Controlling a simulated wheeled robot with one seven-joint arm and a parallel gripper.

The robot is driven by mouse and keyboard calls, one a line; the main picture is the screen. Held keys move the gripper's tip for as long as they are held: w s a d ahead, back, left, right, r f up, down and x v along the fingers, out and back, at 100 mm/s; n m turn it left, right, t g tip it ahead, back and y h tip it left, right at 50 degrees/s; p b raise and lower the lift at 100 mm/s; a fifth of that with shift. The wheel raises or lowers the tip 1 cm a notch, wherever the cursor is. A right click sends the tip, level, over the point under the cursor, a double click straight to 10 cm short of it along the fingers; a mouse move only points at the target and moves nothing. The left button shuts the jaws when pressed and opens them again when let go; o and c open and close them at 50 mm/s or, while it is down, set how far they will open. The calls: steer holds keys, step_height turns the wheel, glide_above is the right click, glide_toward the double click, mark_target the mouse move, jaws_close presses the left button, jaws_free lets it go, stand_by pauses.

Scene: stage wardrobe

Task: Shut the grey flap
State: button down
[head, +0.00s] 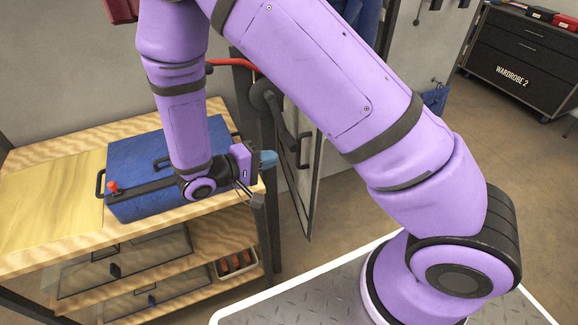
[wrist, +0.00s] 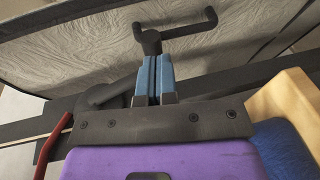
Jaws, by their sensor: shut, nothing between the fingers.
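The grey flap (head: 301,190) is a dark-edged panel that stands steeply beyond the bench's right end in the head view. A black bar handle (head: 302,150) is on it. In the wrist view the flap's streaked grey face (wrist: 75,55) spans the top, with the black handle (wrist: 180,32) just past my fingertips. My gripper (head: 268,158) has blue fingertips and is shut and empty. In the wrist view its closed fingertips (wrist: 155,62) overlap the handle's base; I cannot tell whether they touch. My arm hides part of the area around the flap.
A blue case (head: 128,158) lies on the wooden bench (head: 60,158) below my forearm. A small bin (head: 238,272) sits on a lower shelf. Open floor (head: 400,165) lies right of the flap.

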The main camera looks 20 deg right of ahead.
step_height(320, 180, down, 9)
steer(key=a+n+t, duration=0.3)
steer(key=t, duration=0.2)
steer(key=s+x, duration=0.1)
steer(key=x, duration=0.8)
steer(key=shift+w+d+r+h, duration=0.25)
steer(key=shift+d+r+h, duration=0.15)
steer(key=shift+d+r, duration=0.15)
